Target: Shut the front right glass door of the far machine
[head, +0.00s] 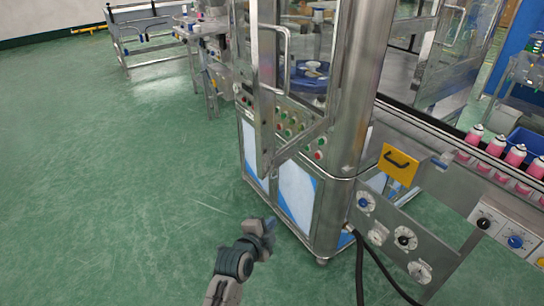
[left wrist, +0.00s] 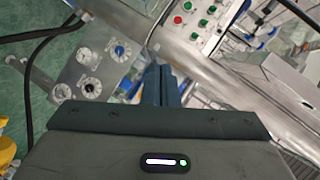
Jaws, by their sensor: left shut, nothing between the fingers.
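The machine (head: 350,95) with steel posts and glass stands at the centre of the head view. Its front right glass door (head: 300,105) stands open, swung outward. Its steel free edge (head: 265,130) hangs in front of the button panel, and a bar handle (head: 284,45) shows near the top. My left gripper (head: 268,228) is shut and empty, low in front of the cabinet and apart from the door. In the left wrist view its closed fingers (left wrist: 160,85) point at the machine's lower front. My right gripper is not in view.
A conveyor with pink cans (head: 495,146) runs along the right. Green floor (head: 110,190) is clear on the left. Another bench (head: 150,45) is farther back.

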